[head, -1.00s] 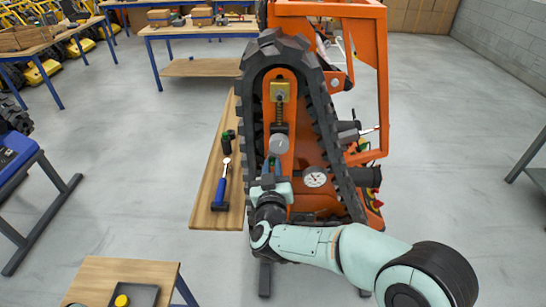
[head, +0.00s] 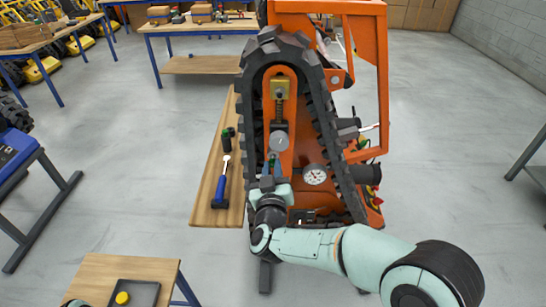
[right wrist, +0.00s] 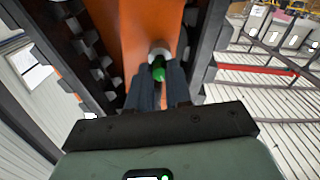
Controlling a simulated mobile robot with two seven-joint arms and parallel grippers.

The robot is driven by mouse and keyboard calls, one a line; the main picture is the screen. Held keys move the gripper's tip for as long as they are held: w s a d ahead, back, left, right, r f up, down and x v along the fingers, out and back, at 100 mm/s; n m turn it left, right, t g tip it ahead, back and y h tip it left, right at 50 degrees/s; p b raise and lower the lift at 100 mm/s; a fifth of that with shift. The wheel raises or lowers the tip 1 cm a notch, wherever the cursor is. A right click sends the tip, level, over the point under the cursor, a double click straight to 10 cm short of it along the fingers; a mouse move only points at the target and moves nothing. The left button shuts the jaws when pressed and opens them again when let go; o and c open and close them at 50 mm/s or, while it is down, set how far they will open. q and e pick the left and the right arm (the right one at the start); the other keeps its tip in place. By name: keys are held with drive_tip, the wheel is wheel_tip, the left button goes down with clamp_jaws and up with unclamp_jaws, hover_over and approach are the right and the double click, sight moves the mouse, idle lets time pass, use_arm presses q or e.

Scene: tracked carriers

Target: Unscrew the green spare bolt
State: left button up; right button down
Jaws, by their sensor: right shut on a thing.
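The green spare bolt (right wrist: 158,72) shows in the right wrist view between the fingertips of my right gripper (right wrist: 158,86). A pale round collar (right wrist: 158,53) sits just beyond it against the orange frame. The gripper is shut on the bolt. In the head view my right gripper (head: 271,172) is at the lower part of the orange track frame (head: 284,100), inside the black track loop (head: 329,135). I cannot tell how far the bolt is turned out.
A dial gauge (head: 315,174) is right of the gripper. A wooden board (head: 205,203) left of the track carries a blue-handled tool (head: 222,185) and a dark cylinder (head: 227,144). A dark tray (head: 137,292) with a yellow piece is at the lower left. The floor to the right is open.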

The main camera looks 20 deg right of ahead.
drive_tip(key=shift+v, duration=1.2)
drive_tip(key=shift+s, duration=0.15)
drive_tip(key=b+v, duration=0.1)
drive_tip(key=v, duration=0.2)
drive_tip(key=shift+s, duration=0.1)
idle(0.4)
